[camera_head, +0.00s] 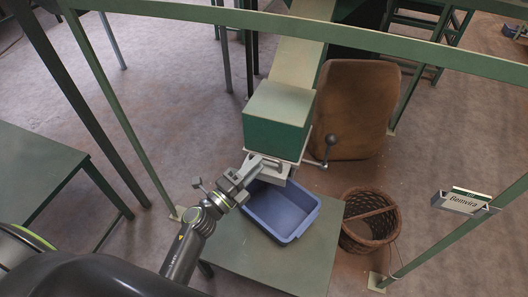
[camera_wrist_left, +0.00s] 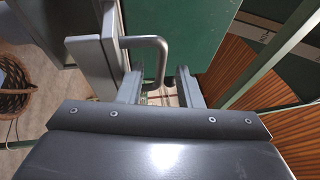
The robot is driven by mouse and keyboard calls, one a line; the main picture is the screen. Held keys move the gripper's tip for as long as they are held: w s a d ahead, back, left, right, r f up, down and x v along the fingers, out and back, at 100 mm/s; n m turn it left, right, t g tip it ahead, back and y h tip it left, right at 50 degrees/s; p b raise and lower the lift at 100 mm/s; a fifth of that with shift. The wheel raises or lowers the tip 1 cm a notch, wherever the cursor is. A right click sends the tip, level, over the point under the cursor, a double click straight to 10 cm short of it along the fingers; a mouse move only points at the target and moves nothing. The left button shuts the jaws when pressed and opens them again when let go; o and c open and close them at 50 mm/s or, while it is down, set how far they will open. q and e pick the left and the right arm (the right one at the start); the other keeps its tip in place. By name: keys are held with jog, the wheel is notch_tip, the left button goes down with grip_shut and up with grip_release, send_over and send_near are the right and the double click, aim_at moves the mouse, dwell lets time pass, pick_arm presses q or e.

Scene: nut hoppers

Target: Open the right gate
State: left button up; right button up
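A green hopper box (camera_head: 275,135) stands at the end of a pale chute, with a light-grey gate plate at its lower front. A grey bar handle (camera_head: 266,162) is on the gate; it also shows as a C-shaped handle in the left wrist view (camera_wrist_left: 160,58). My left gripper (camera_head: 250,172) reaches up to this handle from the lower left. In the left wrist view its two fingers (camera_wrist_left: 160,88) are apart, and the handle's outer bar appears in the gap between them, nearer the left finger. Contact is unclear. My right gripper is in neither view.
A blue bin (camera_head: 288,236) sits on a green table (camera_head: 235,255) below the gate. A wicker basket (camera_head: 385,228) and a brown panel (camera_head: 355,105) stand to the right. A knobbed lever (camera_head: 331,140) sticks out beside the hopper. Green frame posts cross the scene.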

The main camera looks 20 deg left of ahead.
pick_arm(q)
jog(key=shift+x, duration=2)
jog(key=shift+c, duration=0.4)
jog(key=shift+s, duration=0.1)
grip_shut()
